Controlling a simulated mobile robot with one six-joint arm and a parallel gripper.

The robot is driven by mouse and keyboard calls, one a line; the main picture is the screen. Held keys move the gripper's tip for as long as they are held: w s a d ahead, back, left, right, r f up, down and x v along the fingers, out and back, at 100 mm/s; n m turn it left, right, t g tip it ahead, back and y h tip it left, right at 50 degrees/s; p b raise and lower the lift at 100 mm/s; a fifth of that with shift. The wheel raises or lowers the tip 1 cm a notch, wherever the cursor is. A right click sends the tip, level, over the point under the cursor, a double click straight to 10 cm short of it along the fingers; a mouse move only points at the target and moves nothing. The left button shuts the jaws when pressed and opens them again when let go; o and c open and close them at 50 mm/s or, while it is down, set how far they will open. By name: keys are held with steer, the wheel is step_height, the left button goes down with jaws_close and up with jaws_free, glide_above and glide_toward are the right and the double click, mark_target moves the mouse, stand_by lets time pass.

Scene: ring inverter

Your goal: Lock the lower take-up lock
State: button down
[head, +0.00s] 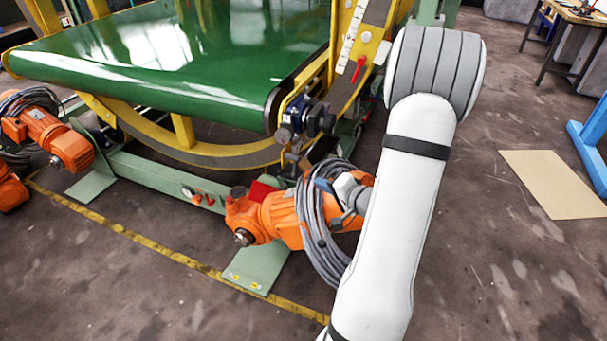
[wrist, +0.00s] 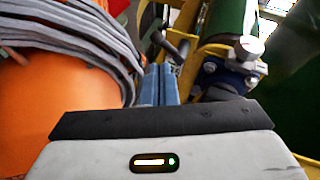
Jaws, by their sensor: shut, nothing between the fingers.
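My gripper (wrist: 168,72) shows in the wrist view as two blue-grey fingers side by side, closed together with nothing between them. In the head view the blue-black block (head: 305,118) sits at the belt's end. I cannot tell for sure which part is the lower take-up lock.
The orange motor (head: 275,217) with coiled grey cables (head: 318,235) stands close to my gripper; cables and orange housing fill the wrist view's left. A green belt (head: 190,60) and yellow ring frame lie behind. A red lever (head: 358,68) is higher up.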

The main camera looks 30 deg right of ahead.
steer(key=m, duration=0.3)
steer(key=d+f+m, duration=0.1)
steer(key=m, duration=0.2)
steer(key=f+m, duration=0.1)
steer(key=m, duration=0.2)
steer(key=shift+w+d+t, duration=0.15)
steer(key=shift+w+t, duration=0.15)
steer(key=shift+w, duration=0.1)
steer(key=b+x, duration=0.3)
steer(key=x, duration=0.7)
